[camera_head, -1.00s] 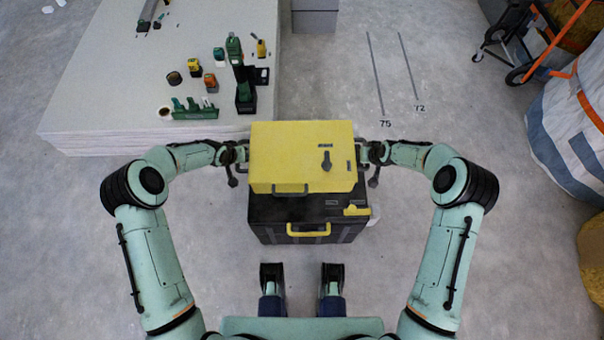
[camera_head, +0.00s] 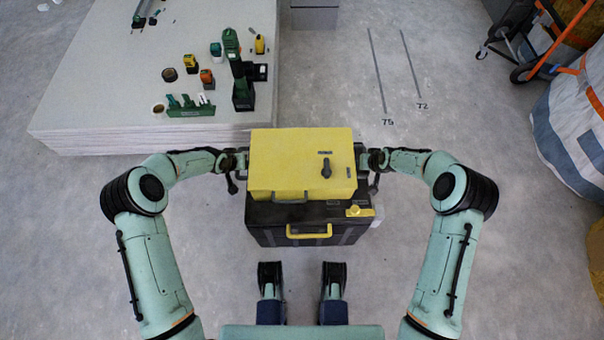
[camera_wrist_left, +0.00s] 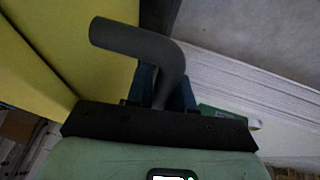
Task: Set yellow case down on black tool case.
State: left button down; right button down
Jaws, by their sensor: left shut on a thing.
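The yellow case (camera_head: 290,160) is level above the black tool case (camera_head: 270,236), covering most of its top. From overhead I cannot tell whether they touch. The black case stands on the floor with a yellow front handle (camera_head: 309,231). My left gripper (camera_head: 240,162) is shut on the dark handle on the yellow case's left side. In the left wrist view the bent handle (camera_wrist_left: 130,38) runs between the fingers (camera_wrist_left: 163,90), beside the yellow wall (camera_wrist_left: 40,60). My right gripper (camera_head: 366,160) is at the case's right side; its fingers are too small to read.
A stack of pale panels (camera_head: 100,100) stands at the back left, close to my left arm, with several tools on it, including a green drill (camera_head: 234,60). A hand truck (camera_head: 530,45) and a white-blue bag (camera_head: 570,120) are at the right. The floor (camera_head: 450,150) between is clear.

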pick_arm(q)
jog(key=shift+f, duration=0.5)
pick_arm(e)
jog(key=shift+f, duration=0.5)
pick_arm(q)
jog(key=c, duration=1.4)
grip_release()
jog(key=shift+f+b, duration=0.15)
jog(key=shift+b, duration=0.2)
pick_arm(e)
jog(key=c, duration=1.4)
grip_release()
jog(key=shift+f, duration=0.15)
pick_arm(q)
jog(key=o, duration=0.4)
pick_arm(e)
jog(key=o, duration=0.4)
jog(key=shift+r, duration=0.2)
pick_arm(q)
jog(key=v, duration=1.2)
pick_arm(e)
jog(key=v, duration=1.2)
